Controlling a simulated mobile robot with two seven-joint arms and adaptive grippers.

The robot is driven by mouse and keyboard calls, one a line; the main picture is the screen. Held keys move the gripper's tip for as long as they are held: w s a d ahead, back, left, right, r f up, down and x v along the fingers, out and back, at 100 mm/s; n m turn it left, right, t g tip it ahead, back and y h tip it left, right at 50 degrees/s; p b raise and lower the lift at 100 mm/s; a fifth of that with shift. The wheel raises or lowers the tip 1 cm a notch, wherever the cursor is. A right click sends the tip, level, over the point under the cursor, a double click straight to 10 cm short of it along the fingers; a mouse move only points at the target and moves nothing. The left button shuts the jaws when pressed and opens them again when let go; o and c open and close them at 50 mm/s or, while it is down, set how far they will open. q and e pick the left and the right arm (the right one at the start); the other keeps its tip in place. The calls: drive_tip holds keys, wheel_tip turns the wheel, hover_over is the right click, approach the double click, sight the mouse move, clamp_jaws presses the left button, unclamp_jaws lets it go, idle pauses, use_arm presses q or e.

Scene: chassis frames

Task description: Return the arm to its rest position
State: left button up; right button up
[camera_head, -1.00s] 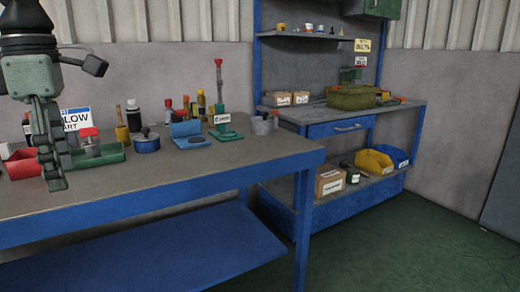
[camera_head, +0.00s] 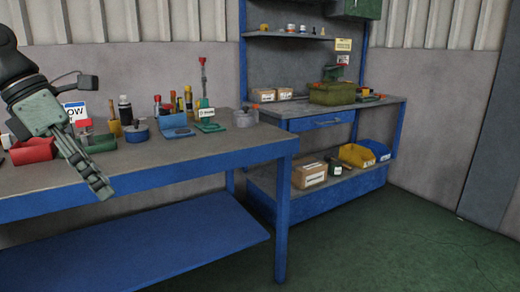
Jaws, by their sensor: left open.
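My left arm comes in from the upper left. Its gripper (camera_head: 98,184) is open and empty, tilted down to the right above the left part of the blue-framed workbench (camera_head: 190,162). The gripper covers part of a red bin (camera_head: 32,151) and a green tray (camera_head: 100,144) behind it. No object shows between its fingers. My right gripper is not in view.
Bottles, a blue tin (camera_head: 137,133), a blue holder (camera_head: 175,124) and a green stand (camera_head: 209,126) line the bench's back. A second bench (camera_head: 330,108) with a green case (camera_head: 331,94) stands right. Its lower shelf holds a yellow bin (camera_head: 357,155). Green floor is clear in front.

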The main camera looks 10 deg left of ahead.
use_arm(q)
drive_tip(key=w+a+f+n+t+h, duration=0.3)
drive_tip(key=w+f+n+t+h, duration=0.35)
drive_tip(key=w+n+t, duration=0.55)
drive_tip(key=s+a+f+n+t+y, duration=0.1)
drive_tip(key=a+f+n+y, duration=0.25)
drive_tip(key=f+n, duration=0.35)
drive_tip(key=a+f+n+y, duration=0.3)
drive_tip(key=f+n+y, duration=0.25)
drive_tip(key=f, duration=0.25)
drive_tip(key=s+a+f+n+t+y, duration=0.1)
drive_tip(key=a+f+n+y, duration=0.25)
drive_tip(key=f+n, duration=0.4)
drive_tip(key=s+d+f+n+g+y, duration=0.1)
drive_tip(key=s+d+f+n+g, duration=0.2)
drive_tip(key=s+f, duration=0.35)
drive_tip(key=s+d+f+n+g, duration=0.3)
drive_tip(key=s+f, duration=0.1)
drive_tip(key=f, duration=0.6)
drive_tip(key=s+d+f+n+g+y, duration=0.1)
drive_tip(key=s+d+f+n+g, duration=0.2)
drive_tip(key=s+f, duration=0.35)
drive_tip(key=s+d+f+n+g+h, duration=0.1)
drive_tip(key=s+d+f+g, duration=0.2)
drive_tip(key=s+d+f, duration=0.4)
drive_tip(key=shift+d+f+n+h, duration=0.15)
drive_tip(key=shift+d+n+h, duration=0.25)
drive_tip(key=shift+d, duration=0.85)
